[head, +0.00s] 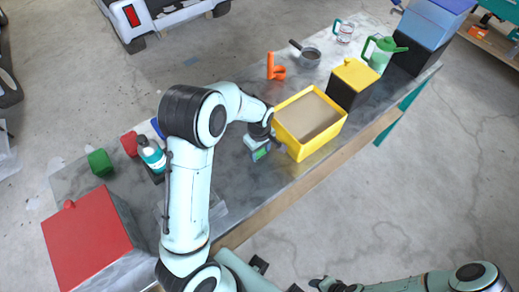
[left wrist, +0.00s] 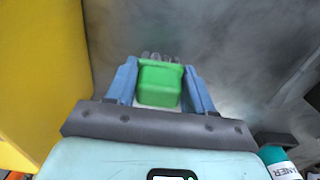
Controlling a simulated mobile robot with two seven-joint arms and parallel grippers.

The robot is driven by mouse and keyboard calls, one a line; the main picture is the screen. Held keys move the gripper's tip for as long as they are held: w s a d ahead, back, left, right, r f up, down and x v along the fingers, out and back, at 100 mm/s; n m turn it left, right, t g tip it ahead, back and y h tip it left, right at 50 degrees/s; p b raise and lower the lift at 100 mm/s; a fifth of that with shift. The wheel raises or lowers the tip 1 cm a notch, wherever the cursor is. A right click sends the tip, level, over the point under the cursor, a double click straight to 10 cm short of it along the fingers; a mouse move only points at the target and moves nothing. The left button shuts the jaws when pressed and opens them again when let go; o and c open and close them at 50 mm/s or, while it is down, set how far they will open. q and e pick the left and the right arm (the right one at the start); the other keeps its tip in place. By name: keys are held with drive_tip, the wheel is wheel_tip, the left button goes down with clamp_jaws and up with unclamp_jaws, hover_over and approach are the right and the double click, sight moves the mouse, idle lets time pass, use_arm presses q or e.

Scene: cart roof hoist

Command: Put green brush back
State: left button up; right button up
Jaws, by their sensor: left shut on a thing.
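My left gripper (head: 262,150) is low over the grey worktop, just left of the yellow bin (head: 331,128). In the left wrist view its blue-grey fingers (left wrist: 160,85) are shut on a green block-shaped thing (left wrist: 160,83) with grey bristle-like tips at its far end, which looks like the green brush. A bit of green also shows at the gripper in the head view (head: 261,153). I cannot tell whether the brush touches the worktop. My right gripper (head: 322,284) is at the bottom edge, away from the worktop; its jaw opening is unclear.
A green block (head: 100,162), a red one (head: 129,143) and a bottle (head: 151,155) stand at left, near a red-topped box (head: 88,240). An orange piece (head: 276,68), a pan (head: 309,57), a yellow-lidded box (head: 353,76) and a green watering can (head: 381,53) stand beyond the bin.

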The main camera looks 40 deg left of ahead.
use_arm(q)
drive_tip(key=o, duration=1)
drive_tip(key=shift+o, duration=0.2)
drive_tip(key=shift+r, duration=0.4)
wheel_tip(320, 180, up, 12)
drive_tip(key=p, duration=0.1)
drive_tip(key=shift+f, duration=0.25)
use_arm(e)
drive_tip(key=shift+w+r, duration=0.55)
drive_tip(key=shift+r, duration=0.2)
